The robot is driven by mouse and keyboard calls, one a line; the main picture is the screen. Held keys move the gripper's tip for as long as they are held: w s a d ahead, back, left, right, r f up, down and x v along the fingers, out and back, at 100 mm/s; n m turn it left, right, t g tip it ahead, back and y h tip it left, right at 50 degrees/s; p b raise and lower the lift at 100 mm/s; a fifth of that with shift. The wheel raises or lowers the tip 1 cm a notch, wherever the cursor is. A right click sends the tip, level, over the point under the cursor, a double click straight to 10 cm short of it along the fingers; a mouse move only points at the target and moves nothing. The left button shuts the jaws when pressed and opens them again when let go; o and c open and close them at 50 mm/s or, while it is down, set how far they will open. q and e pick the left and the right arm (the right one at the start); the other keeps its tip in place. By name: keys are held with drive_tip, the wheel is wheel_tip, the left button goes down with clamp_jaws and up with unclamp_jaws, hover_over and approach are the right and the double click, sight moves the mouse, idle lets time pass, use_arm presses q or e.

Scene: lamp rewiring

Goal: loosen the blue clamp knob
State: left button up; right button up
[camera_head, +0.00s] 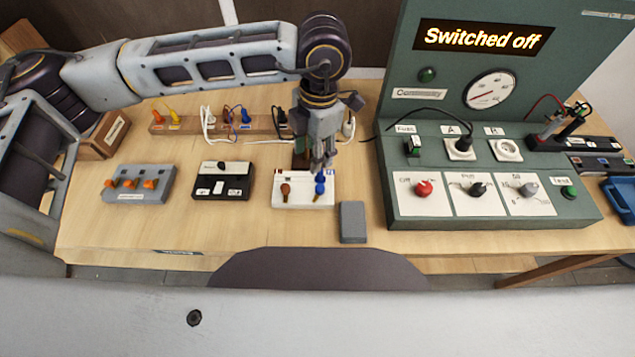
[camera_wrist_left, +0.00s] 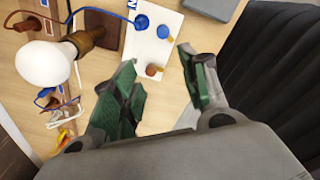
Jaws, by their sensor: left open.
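A white terminal block (camera_head: 303,201) lies on the bench in front of my left arm. The blue clamp knob (camera_head: 320,188) is at its right end, with a brown knob (camera_head: 285,190) to its left. In the left wrist view the blue knob (camera_wrist_left: 165,32) and the brown knob (camera_wrist_left: 153,70) sit on the white block, beside the darker blue end of a wire (camera_wrist_left: 141,21). My left gripper (camera_head: 321,163) points down above the block, close to the blue knob. Its green-padded fingers are apart in the left wrist view (camera_wrist_left: 158,62), with nothing held. My right gripper is out of view.
A bulb (camera_wrist_left: 45,65) in a brown holder (camera_wrist_left: 88,36) is near the gripper. A grey block (camera_head: 352,222) lies right of the terminal block. The green test panel (camera_head: 490,150), reading "Switched off", stands further right. A black switch box (camera_head: 222,180) stands left.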

use_arm(q)
drive_tip(key=shift+d+n+h, duration=0.15)
drive_tip(key=shift+d+n, duration=0.1)
drive_tip(key=shift+n, duration=1)
drive_tip(key=shift+d+n+h, duration=0.1)
drive_tip(key=shift+d+n, duration=0.15)
drive_tip(key=shift+n, duration=1.05)
drive_tip(key=shift+d+n+h, duration=0.15)
drive_tip(key=shift+d+n, duration=0.1)
drive_tip(key=shift+n, duration=1)
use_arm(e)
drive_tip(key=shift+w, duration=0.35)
